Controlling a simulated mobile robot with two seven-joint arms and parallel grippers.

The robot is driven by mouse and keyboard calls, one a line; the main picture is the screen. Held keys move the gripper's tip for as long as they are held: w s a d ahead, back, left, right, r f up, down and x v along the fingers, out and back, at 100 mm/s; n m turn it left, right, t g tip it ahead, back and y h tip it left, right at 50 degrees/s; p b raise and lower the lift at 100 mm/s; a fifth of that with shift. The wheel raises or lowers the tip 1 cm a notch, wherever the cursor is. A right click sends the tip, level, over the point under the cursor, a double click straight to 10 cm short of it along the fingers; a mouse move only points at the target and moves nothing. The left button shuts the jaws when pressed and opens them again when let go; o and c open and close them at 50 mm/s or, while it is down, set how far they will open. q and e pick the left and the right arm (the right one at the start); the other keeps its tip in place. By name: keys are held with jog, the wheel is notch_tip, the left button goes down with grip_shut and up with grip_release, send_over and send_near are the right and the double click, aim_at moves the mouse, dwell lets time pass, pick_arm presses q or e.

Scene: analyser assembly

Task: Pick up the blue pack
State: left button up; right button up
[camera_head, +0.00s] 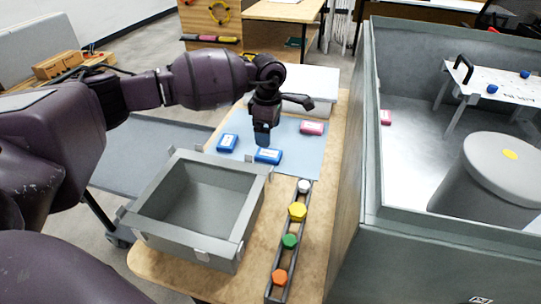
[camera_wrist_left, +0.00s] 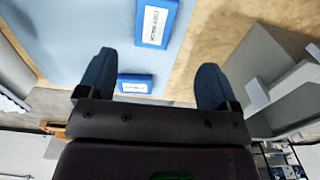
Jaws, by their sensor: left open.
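Two blue packs with white labels lie on a light blue mat (camera_head: 300,155). One blue pack (camera_head: 267,156) is just below my left gripper (camera_head: 263,143) in the head view; the other blue pack (camera_head: 228,143) is to its left. In the left wrist view, one blue pack (camera_wrist_left: 135,85) shows between the two dark fingers of my left gripper (camera_wrist_left: 156,64), and another blue pack (camera_wrist_left: 157,22) lies beyond the fingertips. The fingers are apart, with no pack gripped. My right gripper is not in view.
A pink pack (camera_head: 312,128) lies on the mat to the right. A grey open bin (camera_head: 245,225) stands in front of the mat, beside a rail (camera_head: 272,290) with coloured knobs. A white box (camera_head: 315,82) is behind. A tall grey-walled enclosure (camera_head: 369,130) bounds the right.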

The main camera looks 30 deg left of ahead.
aim_at(269, 153)
pick_arm(q)
notch_tip(269, 153, down, 4)
jog(key=shift+w+r, duration=0.1)
jog(key=shift+r, duration=0.1)
jog(key=f, duration=0.1)
jog(key=f+b, duration=0.1)
jog(key=f, duration=0.3)
jog(key=shift+w+a, duration=0.15)
jog(key=shift+w, duration=0.2)
jog(key=c, duration=1)
